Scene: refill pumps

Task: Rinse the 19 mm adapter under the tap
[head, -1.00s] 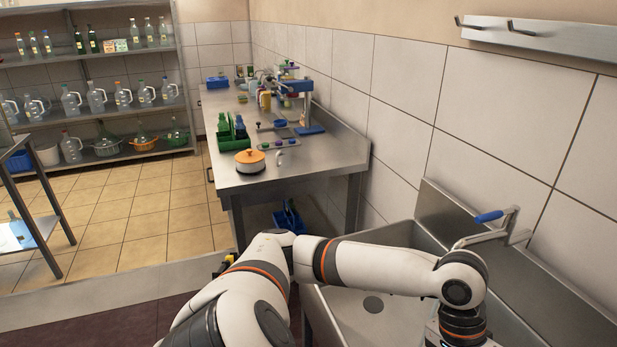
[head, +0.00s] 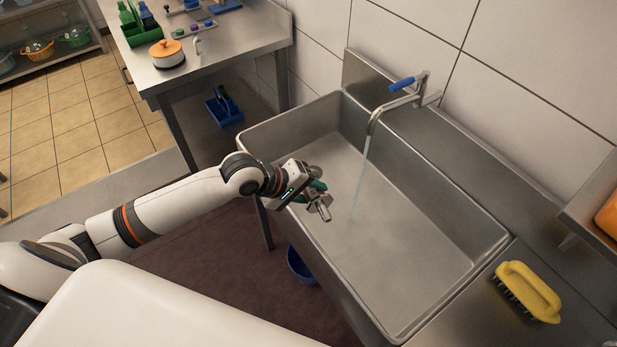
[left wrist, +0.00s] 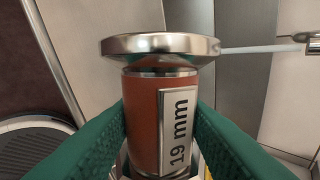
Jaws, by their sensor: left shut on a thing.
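My left gripper (head: 316,190) is over the near left part of the sink, shut on the 19 mm adapter (head: 323,211). In the left wrist view the adapter (left wrist: 160,110) has an orange-brown body, a metal flange and a label reading "19 mm", between the green fingers. The tap (head: 392,103) with a blue lever is on the sink's back ledge. Water (head: 361,182) runs from it into the basin, to the right of the adapter and apart from it. My right gripper is not in view.
The steel sink (head: 440,262) has raised rims and an otherwise empty basin. A yellow brush (head: 528,291) lies on the counter at right. A bench with an orange-lidded pot (head: 167,53) stands at back left. A blue bucket (head: 300,266) is under the sink.

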